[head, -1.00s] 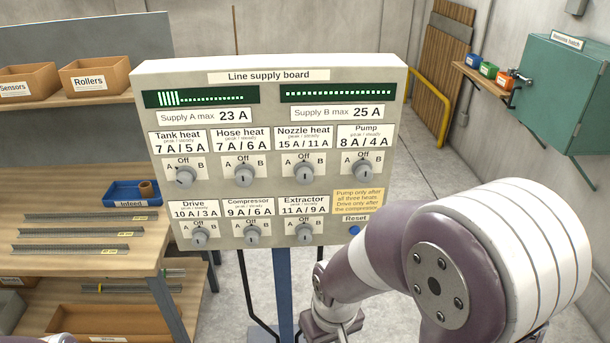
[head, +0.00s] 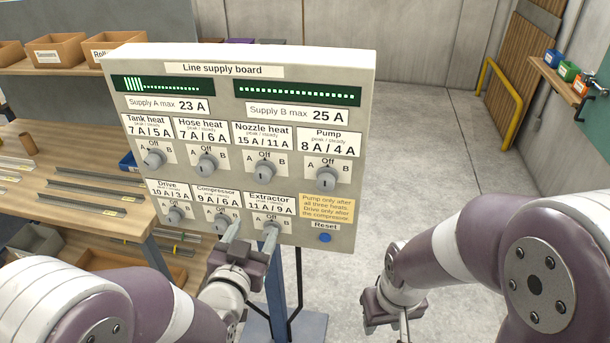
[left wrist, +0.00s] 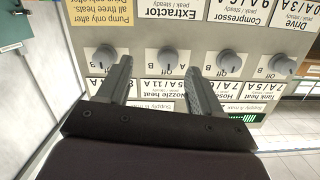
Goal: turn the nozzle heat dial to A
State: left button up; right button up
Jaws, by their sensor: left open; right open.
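The nozzle heat dial (head: 263,171) is a grey knob on the line supply board (head: 367,130), under the "Nozzle heat" label; its pointer seems to be at Off. My left gripper (head: 249,236) is open and empty in front of the board, its fingers overlapping the lower row near the compressor and extractor dials in the head view. The left wrist view is upside down; there the nozzle heat dial (left wrist: 168,60) lies ahead, between the two spread fingertips, with no contact visible. My right gripper (head: 388,318) is open, low and right of the board.
The tank heat dial (head: 154,158) is turned towards A; the hose heat dial (head: 207,163) and pump dial (head: 326,178) flank the nozzle dial. A blue reset button (head: 325,238) is at lower right. Shelves with bins (head: 55,52) stand left. The floor right of the board is clear.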

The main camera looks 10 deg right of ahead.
aim_at(261, 180)
pick_arm(q)
jog(key=shift+t, duration=0.7)
jog(key=w+r+p, duration=0.1)
jog(key=w, duration=0.2)
jog(key=w+d+r+p, duration=0.1)
jog(key=w, duration=0.3)
jog(key=w+d+p, duration=0.1)
jog(key=w, duration=0.3)
jog(key=shift+w+r, duration=0.15)
jog(key=shift+r, duration=0.25)
jog(key=shift+w+a, duration=0.25)
jog(key=shift+w, duration=0.25)
jog(key=shift+d+f, duration=0.1)
jog(key=shift+d, duration=0.2)
jog(key=shift+w+a, duration=0.1)
jog(key=c, duration=1.1)
pick_arm(e)
jog(key=r, duration=0.1)
jog(key=a+r, duration=0.1)
jog(key=r, duration=0.1)
jog(key=shift+a+r, duration=0.25)
